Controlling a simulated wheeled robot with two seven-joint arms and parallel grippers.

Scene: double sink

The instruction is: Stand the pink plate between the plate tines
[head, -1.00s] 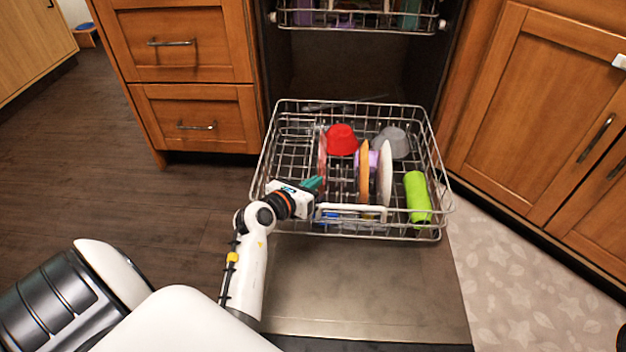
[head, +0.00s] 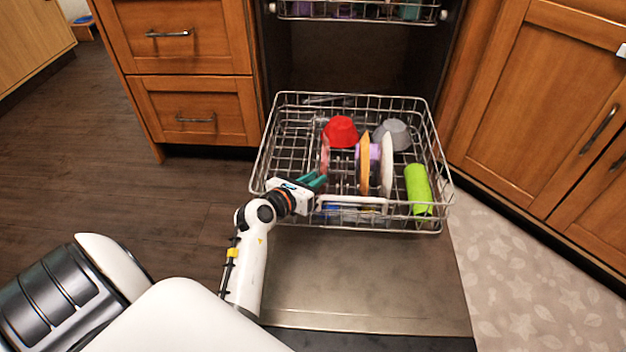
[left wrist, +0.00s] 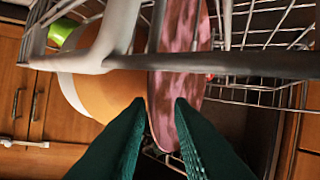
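The pink plate (head: 325,152) stands on edge in the lower dishwasher rack, seen nearly edge-on in the head view. In the left wrist view the pink plate (left wrist: 178,95) is upright just ahead of the fingertips, its lower edge showing between them. My left gripper (head: 316,180) is at the rack's front left of centre, its green fingers pointing at the plate. In the left wrist view its fingers (left wrist: 158,103) are apart, with nothing clamped. The tines around the plate's base are mostly hidden. My right gripper is in neither view.
The rack (head: 280,130) also holds a red bowl (head: 341,130), an orange plate (head: 365,165), a white plate (head: 387,165), a grey bowl (head: 394,132) and a green cup (head: 417,188). The rack's left side is mostly empty. Its front rail (head: 352,200) lies close to my left gripper.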

